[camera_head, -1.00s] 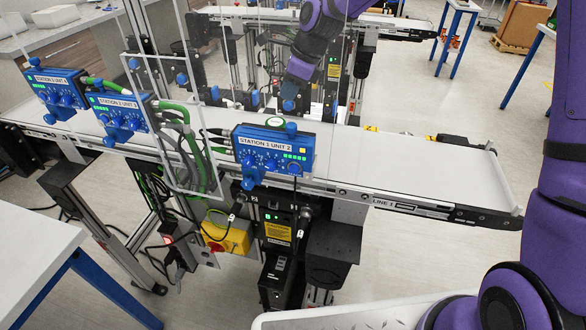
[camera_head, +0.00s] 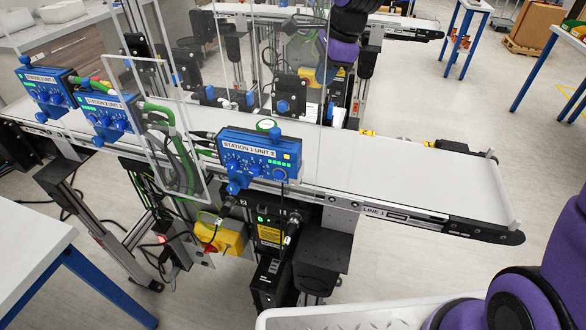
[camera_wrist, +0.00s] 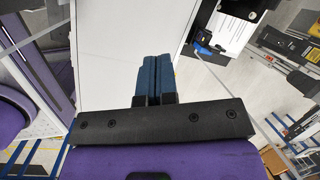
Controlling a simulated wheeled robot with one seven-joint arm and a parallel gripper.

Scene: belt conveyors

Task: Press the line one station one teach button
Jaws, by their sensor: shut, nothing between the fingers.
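In the head view, the blue Station 1 Unit 2 box (camera_head: 258,160) is mounted on the near side of the Line 1 conveyor. It has blue knobs, green lights and a lit yellow square (camera_head: 287,156). I cannot read which control is the teach button. In the wrist view my gripper (camera_wrist: 155,58) is shut, its two blue-padded fingers together and empty, over a plain white surface. In the head view, my purple arm comes down from the top, beyond the box; the fingertips are not clear there. Nothing shows the gripper touching the box.
The Line 1 belt (camera_head: 400,175) is bare to the right. Two more blue station boxes, including Station 2 (camera_head: 105,113), stand left along it. A clear panel (camera_head: 160,140) stands beside the Station 1 box. A yellow switch box (camera_head: 228,238) hangs below.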

